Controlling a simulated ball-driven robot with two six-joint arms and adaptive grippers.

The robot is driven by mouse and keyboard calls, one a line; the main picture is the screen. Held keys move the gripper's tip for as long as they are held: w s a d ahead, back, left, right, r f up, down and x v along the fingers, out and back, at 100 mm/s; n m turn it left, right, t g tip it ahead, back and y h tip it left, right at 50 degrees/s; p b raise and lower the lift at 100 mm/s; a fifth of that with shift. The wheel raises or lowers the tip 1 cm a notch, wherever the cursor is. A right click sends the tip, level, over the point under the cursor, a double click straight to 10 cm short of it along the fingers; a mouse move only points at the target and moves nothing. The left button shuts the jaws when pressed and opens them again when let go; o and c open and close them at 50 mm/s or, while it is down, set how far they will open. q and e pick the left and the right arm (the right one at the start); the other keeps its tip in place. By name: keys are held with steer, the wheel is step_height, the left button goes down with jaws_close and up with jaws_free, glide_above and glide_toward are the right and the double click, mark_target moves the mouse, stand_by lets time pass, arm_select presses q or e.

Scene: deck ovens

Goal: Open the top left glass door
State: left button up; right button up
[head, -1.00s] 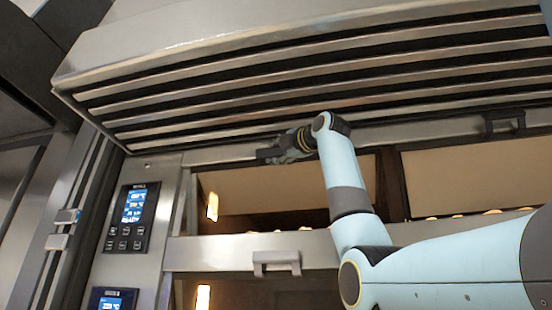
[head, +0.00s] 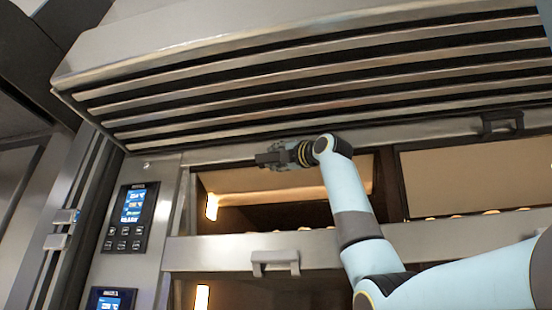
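The top left glass door (head: 235,229) is the upper left window of the steel oven front, below the slatted hood. A tan panel and a warm light show through its opening. My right gripper (head: 270,159) is at the door's upper edge, just below the hood, pointing left. The door's handle is not clearly distinguishable from the dark gripper parts there. I cannot tell whether the fingers are closed around it. My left gripper is not in view.
The slatted hood (head: 300,75) overhangs close above my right gripper. The neighbouring right door has a dark handle (head: 500,123). A lower door handle (head: 275,262) sticks out below. A control panel (head: 130,217) is at left.

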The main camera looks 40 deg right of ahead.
steer(key=shift+o, duration=0.6)
steer(key=shift+d, duration=0.1)
steer(key=v, duration=1.1)
steer(key=shift+s+f, duration=0.3)
steer(key=shift+f, duration=0.05)
